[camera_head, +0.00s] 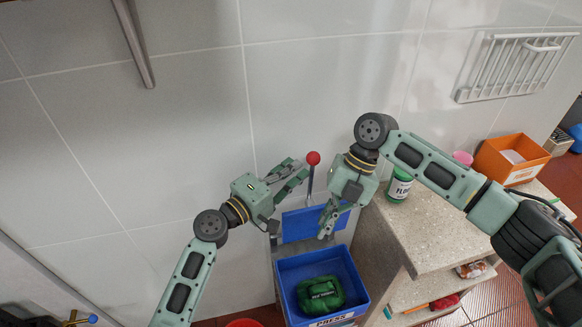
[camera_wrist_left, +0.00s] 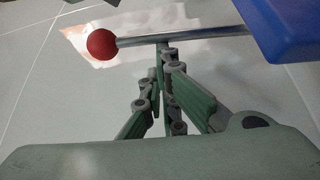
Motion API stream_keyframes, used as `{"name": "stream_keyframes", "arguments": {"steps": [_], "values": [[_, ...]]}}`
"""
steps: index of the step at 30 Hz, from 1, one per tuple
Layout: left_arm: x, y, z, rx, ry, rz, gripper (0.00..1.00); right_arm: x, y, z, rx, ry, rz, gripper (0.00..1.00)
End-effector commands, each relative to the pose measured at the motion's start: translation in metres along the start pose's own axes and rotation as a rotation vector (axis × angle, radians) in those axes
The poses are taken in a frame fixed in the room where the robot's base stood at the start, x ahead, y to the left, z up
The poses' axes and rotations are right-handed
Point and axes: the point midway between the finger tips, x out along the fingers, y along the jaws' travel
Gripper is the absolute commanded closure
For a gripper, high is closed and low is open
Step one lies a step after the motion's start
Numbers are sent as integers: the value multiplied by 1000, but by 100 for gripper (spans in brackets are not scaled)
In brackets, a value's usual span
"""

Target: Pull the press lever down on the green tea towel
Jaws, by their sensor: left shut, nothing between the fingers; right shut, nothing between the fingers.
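The press lever is a metal rod with a red ball knob (camera_head: 313,158), standing up with the knob at the top. The knob also shows in the left wrist view (camera_wrist_left: 102,45), with the rod (camera_wrist_left: 190,36) running right to a blue part. The green tea towel (camera_head: 320,295) lies bundled in the blue press box (camera_head: 290,272), below a blue plate (camera_head: 300,224). My left gripper (camera_head: 303,170) is shut and empty, its fingertips close beside the rod just below the knob; I cannot tell if they touch. My right gripper (camera_head: 325,233) is shut and empty, pointing down in front of the blue plate.
A stone-topped counter (camera_head: 440,232) stands right of the press, with a green jar (camera_head: 398,188) and an orange box (camera_head: 510,158) on it. Shelves sit below. A tiled wall (camera_head: 150,130) is behind, with a white rack (camera_head: 515,67) at upper right. A red rim (camera_head: 244,323) shows at the bottom.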

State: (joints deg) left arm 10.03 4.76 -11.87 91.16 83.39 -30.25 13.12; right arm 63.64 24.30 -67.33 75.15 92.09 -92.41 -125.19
Motion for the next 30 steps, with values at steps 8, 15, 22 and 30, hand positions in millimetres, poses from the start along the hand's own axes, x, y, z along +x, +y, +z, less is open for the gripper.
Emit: {"name": "stream_keyframes", "arguments": {"steps": [8,15,22,30], "values": [[-4,1,9,0,-3,0,100,0,0,0,0,-2,1,100],[-4,1,9,-1,-5,0,100,0,0,1,0,-2,1,100],[-4,1,9,0,-3,1,100,0,0,0,0,-1,0,92],[-4,1,8,0,-2,0,100,0,0,0,0,0,0,72]]}}
